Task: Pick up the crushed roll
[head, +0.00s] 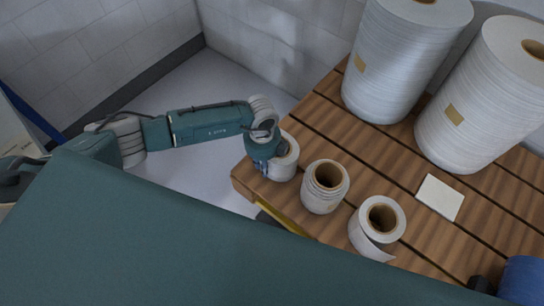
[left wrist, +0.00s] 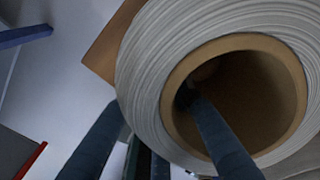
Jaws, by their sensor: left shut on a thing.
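Three small white rolls with brown cores stand on the wooden slatted table (head: 310,124). My left gripper (head: 270,155) is at the leftmost roll (head: 287,168), by the table's left corner, and partly hides it. In the left wrist view my left gripper (left wrist: 152,104) is shut on this roll (left wrist: 150,60), one finger inside the core and the other outside the wall. Its core looks slightly oval; I cannot tell if it is crushed. The middle roll (head: 318,198) has a stepped side. The right roll (head: 364,237) has a loose end. My right gripper is not seen.
Two large white rolls (head: 398,65) (head: 475,105) stand at the back right. A white card (head: 440,197) lies on the table before them. A blue object (head: 524,280) is at the lower right. Grey block walls (head: 265,30) close off the back; floor is clear left of the table.

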